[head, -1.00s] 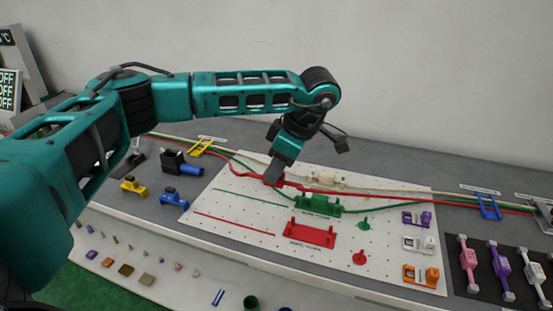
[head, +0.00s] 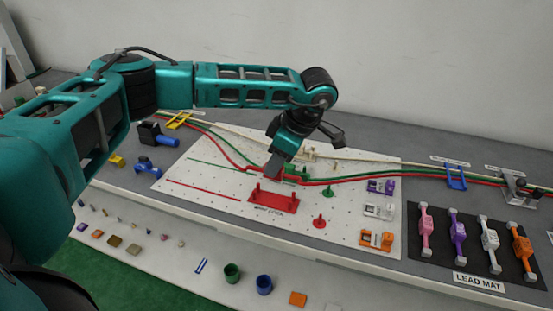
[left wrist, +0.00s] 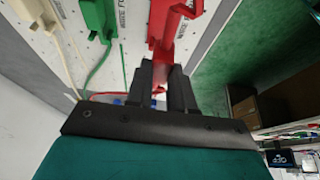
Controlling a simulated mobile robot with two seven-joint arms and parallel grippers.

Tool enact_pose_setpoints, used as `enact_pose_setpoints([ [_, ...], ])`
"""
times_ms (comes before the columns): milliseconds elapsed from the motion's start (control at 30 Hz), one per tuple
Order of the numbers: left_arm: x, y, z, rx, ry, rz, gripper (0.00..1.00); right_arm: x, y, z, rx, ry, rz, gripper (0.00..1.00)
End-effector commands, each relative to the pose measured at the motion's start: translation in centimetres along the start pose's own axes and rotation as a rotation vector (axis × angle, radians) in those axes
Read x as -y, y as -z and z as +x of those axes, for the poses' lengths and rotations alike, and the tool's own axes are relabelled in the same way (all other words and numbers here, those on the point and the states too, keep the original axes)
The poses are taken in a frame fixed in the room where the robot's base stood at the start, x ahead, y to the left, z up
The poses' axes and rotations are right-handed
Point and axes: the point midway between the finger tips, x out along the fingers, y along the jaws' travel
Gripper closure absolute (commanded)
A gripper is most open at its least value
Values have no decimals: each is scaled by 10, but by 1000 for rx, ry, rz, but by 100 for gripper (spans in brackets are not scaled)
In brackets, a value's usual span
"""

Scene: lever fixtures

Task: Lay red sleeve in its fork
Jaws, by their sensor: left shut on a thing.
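My left gripper (head: 273,175) points down over the board and is shut on the red sleeve, which is mostly hidden by the fingers in the head view. In the left wrist view the red sleeve (left wrist: 165,68) shows between the two fingers, with its red lead (left wrist: 107,95) running off to the left. The red fork (head: 273,201) stands on the board just in front of the gripper. It also shows in the left wrist view (left wrist: 171,27), just beyond the fingertips. I cannot tell whether sleeve and fork touch. My right gripper is out of view.
The green fork (head: 297,172) stands close behind and right of the gripper, with green wire running from it. Cream parts (head: 309,152) stand farther back. A red peg (head: 320,221) and a green peg (head: 327,194) stand at right.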

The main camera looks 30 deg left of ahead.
Motion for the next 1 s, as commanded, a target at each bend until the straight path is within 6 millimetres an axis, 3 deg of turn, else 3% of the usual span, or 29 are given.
enact_pose_setpoints([
  [267,0,0,-1,0,1,1,100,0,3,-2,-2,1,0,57],
  [633,0,-9,21,-1,1,0,100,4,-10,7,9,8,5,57],
  [1000,0,-11,28,-1,0,0,100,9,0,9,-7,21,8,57],
])
